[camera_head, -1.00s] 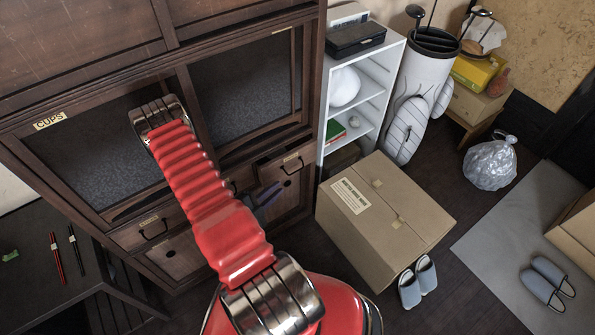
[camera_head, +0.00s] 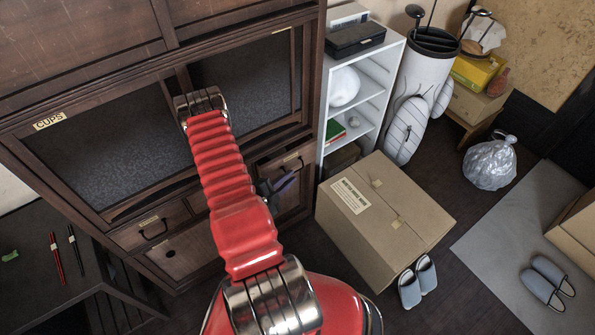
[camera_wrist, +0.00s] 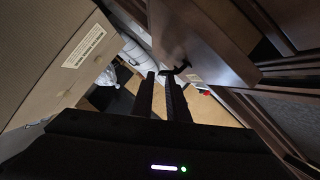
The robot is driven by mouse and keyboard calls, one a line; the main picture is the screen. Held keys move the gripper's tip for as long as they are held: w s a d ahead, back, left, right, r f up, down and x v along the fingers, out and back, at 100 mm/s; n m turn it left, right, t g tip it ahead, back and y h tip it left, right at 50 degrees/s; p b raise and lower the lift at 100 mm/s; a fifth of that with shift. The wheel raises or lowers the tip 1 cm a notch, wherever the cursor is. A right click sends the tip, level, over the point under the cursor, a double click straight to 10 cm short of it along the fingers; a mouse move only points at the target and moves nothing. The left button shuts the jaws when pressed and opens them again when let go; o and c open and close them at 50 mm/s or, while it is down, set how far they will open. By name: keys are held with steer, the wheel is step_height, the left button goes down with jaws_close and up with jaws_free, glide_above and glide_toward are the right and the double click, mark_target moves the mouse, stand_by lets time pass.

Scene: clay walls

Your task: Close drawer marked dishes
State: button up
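A dark wooden cabinet has a small right drawer (camera_head: 286,164) with a dark handle and a small label too small to read. A left drawer (camera_head: 152,229) also has a dark handle and an unreadable label. My gripper (camera_head: 277,188) is just below and in front of the right drawer, partly hidden by my red arm. In the wrist view, a wooden drawer front (camera_wrist: 200,40) with a dark handle (camera_wrist: 178,70) is close ahead and seems to stand out from the cabinet. The gripper's fingers (camera_wrist: 159,84) show a narrow gap with nothing held; touch with the handle cannot be told.
A cardboard box (camera_head: 375,240) stands on the floor right of the cabinet, close to my arm. A white shelf (camera_head: 370,90) is behind it. Slippers (camera_head: 418,283) lie beside the box.

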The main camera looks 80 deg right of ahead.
mark_target(291, 162)
steer(key=shift+x, duration=2.95)
jaws_close()
steer(key=shift+a+f, duration=0.1)
steer(key=shift+w+d, duration=1.55)
steer(key=shift+w, duration=0.2)
jaws_free()
steer(key=shift+d, duration=0.1)
